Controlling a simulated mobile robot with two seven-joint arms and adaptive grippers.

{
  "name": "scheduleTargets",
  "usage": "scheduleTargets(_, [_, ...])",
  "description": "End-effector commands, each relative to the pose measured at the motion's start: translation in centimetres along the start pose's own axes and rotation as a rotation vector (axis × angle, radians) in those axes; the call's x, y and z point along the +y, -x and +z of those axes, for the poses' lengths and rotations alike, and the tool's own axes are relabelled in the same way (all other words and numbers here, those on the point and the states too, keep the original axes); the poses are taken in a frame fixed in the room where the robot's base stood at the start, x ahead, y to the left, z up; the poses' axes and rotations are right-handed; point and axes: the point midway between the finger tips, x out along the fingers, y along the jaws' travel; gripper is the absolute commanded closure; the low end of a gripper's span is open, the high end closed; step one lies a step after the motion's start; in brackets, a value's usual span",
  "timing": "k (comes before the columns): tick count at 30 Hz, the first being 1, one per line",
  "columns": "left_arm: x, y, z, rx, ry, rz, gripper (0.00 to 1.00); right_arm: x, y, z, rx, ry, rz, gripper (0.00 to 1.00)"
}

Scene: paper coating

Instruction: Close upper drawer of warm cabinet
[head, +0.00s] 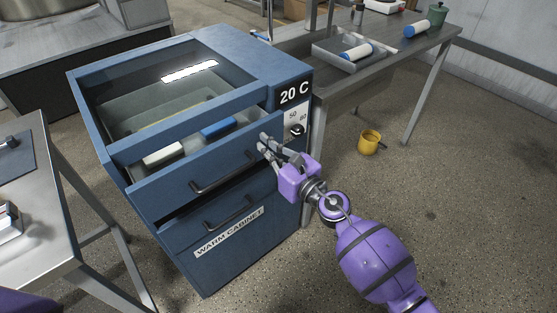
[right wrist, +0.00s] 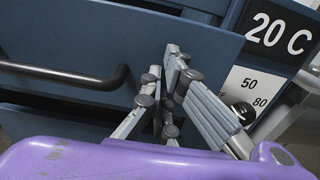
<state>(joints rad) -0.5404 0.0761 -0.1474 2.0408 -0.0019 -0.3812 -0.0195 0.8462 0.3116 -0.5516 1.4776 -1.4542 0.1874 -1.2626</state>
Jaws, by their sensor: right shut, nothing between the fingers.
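The blue warm cabinet (head: 235,262) stands in the middle of the head view. Its upper drawer (head: 175,178) is pulled partly out, with white and blue items visible inside. The drawer front has a dark bar handle (head: 222,176). My right gripper (head: 264,145) is shut and empty at the right end of the drawer front, to the right of the handle. In the right wrist view the fingers (right wrist: 172,62) are against or very close to the drawer front (right wrist: 110,40); contact is not clear. The handle (right wrist: 65,77) is left of them. My left gripper is out of view.
The lower drawer (head: 210,226) sits below the upper one. A temperature dial (head: 297,130) is on the cabinet's right front. A metal table (head: 55,225) stands close on the left, another table (head: 385,62) at the back right. A yellow mug (head: 369,142) lies on the floor.

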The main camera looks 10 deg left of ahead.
Motion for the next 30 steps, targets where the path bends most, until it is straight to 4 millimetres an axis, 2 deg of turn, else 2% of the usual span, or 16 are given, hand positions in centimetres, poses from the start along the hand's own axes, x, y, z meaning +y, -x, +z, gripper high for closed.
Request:
scheduleTargets(3, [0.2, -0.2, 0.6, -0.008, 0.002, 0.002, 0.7, 0.1, -1.9, -0.1, -0.001, -0.001, 0.001, 1.0])
scheduleTargets(10, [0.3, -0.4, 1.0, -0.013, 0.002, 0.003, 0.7, 0.0, -3.8, -0.1, 0.0, -0.001, 0.0, 1.0])
scheduleTargets(30, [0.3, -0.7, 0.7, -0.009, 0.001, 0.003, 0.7, -0.3, -4.0, 0.2, -0.004, 0.0, -0.001, 1.0])
